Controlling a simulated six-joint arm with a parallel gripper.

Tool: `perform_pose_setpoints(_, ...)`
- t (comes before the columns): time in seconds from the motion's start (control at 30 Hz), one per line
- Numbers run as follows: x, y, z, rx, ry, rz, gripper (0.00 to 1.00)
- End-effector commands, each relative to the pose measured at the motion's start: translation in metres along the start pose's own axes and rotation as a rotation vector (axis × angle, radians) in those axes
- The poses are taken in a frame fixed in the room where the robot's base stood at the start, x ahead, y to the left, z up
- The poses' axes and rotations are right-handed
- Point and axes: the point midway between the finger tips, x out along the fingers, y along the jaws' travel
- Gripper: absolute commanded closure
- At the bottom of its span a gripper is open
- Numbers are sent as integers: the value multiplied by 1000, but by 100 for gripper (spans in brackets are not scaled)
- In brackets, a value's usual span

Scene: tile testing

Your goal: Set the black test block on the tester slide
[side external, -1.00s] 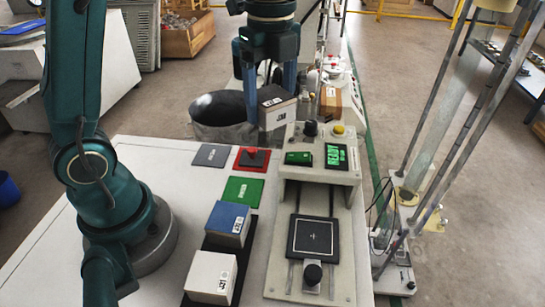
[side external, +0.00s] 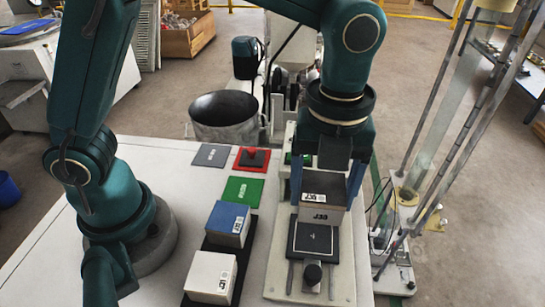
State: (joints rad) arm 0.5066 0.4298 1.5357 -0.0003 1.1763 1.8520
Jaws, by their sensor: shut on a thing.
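My gripper (side external: 325,192) points down with its two blue fingers shut on a dark grey-brown test block (side external: 323,186). The block has a pale front face with a printed label. It is level and in front of the tester's raised housing, over the rear part of the tester slide. The slide's black square plate (side external: 313,241) has a thin light outline, and its front part is bare. I cannot tell whether the block touches the plate or hangs just above it. My gripper and arm hide most of the tester housing and its display.
A blue-topped block (side external: 228,222) and a white block (side external: 211,276) stand on a black strip left of the tester. Grey (side external: 211,155), red (side external: 244,166) and green (side external: 242,190) pads lie behind them. A black knob (side external: 312,273) stands in front of the plate. A metal bin (side external: 224,112) stands behind.

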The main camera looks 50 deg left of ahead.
Motion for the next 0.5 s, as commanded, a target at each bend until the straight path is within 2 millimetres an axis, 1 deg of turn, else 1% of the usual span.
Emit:
perform_pose_setpoints(0.03, 5, 0, 0, -1, 1, 2, 100)
perform_pose_setpoints(0.27, 19, 0, 0, -2, 0, 1, 100)
perform_pose_setpoints(0.5, 44, 1, 0, -3, 1, 3, 100)
